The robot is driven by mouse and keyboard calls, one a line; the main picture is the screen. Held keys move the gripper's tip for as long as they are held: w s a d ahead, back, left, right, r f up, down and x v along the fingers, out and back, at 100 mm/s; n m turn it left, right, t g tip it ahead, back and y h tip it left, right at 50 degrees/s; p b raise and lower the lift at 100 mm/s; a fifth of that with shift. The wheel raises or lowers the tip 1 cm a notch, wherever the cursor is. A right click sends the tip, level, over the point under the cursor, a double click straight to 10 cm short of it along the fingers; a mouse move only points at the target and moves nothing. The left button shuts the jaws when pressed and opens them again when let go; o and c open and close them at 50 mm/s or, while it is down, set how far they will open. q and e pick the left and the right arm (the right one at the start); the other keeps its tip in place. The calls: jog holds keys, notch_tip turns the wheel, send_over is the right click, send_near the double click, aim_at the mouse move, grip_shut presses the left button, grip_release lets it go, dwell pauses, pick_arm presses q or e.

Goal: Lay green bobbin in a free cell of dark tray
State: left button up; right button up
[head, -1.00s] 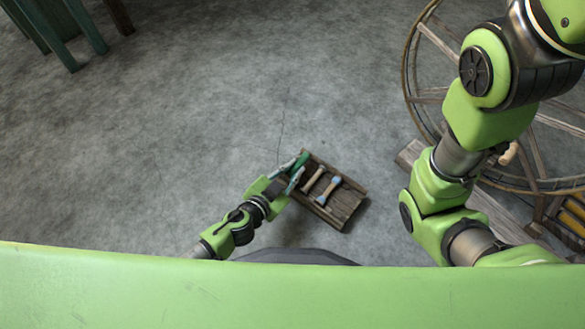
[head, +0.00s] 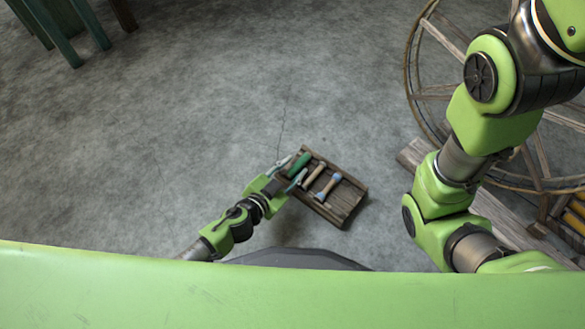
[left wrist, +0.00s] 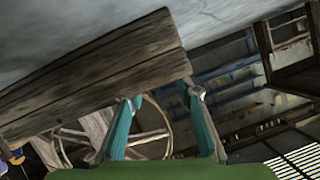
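The dark wooden tray (head: 347,207) is right of centre in the head view. The green bobbin (head: 300,164) lies at the tray's left end, beside a tan bobbin (head: 314,174) and a blue-ended bobbin (head: 328,186). The right end of the tray is bare. My left gripper (head: 290,172) is at the tray's left edge, its fingers spread, with the green bobbin just beyond the tips. In the left wrist view nothing shows between the fingers (left wrist: 158,98), and the tray's wooden side (left wrist: 95,80) is close to them. My right gripper is out of view.
A large spoked wooden wheel (head: 412,62) with a beam stands at the right, behind my right arm. Yellow items (head: 575,222) sit in a rack at the far right. Teal furniture legs (head: 90,25) are at the upper left. The grey floor between is clear.

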pick_arm(q)
jog(key=shift+s+d+f, duration=0.1)
jog(key=shift+s+d, duration=0.05)
jog(key=shift+s, duration=0.1)
jog(key=v, duration=0.7)
jog(key=shift+a+f, duration=0.1)
jog(key=shift+a, duration=0.3)
